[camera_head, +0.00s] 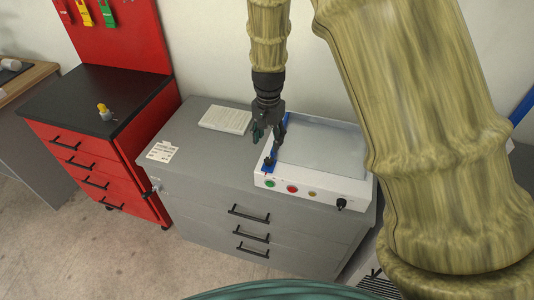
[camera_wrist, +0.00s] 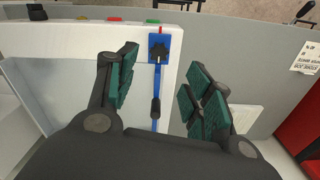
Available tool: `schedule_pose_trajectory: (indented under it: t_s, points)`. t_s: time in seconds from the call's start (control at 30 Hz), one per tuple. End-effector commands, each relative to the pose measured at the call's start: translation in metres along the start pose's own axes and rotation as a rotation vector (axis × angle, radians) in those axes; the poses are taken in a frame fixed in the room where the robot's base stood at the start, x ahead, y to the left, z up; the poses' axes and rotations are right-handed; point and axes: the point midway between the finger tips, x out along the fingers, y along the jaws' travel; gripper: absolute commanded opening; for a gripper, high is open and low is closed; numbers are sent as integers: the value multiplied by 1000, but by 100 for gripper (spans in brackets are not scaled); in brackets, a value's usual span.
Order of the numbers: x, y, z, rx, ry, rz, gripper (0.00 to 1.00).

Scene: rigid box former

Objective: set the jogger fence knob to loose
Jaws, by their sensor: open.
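The white box former (camera_head: 330,150) sits on the grey cabinet, with a shallow grey bed. A blue jogger fence (camera_wrist: 164,80) runs along one side of the bed. A black fence knob (camera_wrist: 158,51) sits on the blue plate at its end by the front panel; it also shows in the head view (camera_head: 268,162). The knob's setting is too small to read. My gripper (camera_wrist: 163,82) is open and empty above the fence, its green-padded fingers on either side of it in the wrist view. In the head view my gripper (camera_head: 268,134) hangs over the fence side, apart from the knob.
The front panel has a green button (camera_head: 270,184), a red button (camera_head: 292,189), an amber button (camera_head: 313,194) and another black knob (camera_head: 341,204). A keyboard-like white pad (camera_head: 226,119) and a paper label (camera_head: 162,151) lie on the grey cabinet (camera_head: 200,155). A red tool cabinet (camera_head: 135,140) stands left.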

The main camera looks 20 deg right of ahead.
Motion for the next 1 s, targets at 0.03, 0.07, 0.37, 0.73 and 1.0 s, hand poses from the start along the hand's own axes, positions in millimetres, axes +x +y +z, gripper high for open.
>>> schedule_pose_trajectory:
  t_s: [0.03, 0.07, 0.37, 0.73, 1.0]
  points:
    - [5, 1, 0, 1, -3, 2, 51]
    - [8, 1, 0, 1, -3, 2, 51]
    - [43, 1, 1, 0, -3, 2, 51]
    - [80, 1, 1, 0, -1, 2, 51]
    - [93, 1, 0, -1, 0, 1, 51]
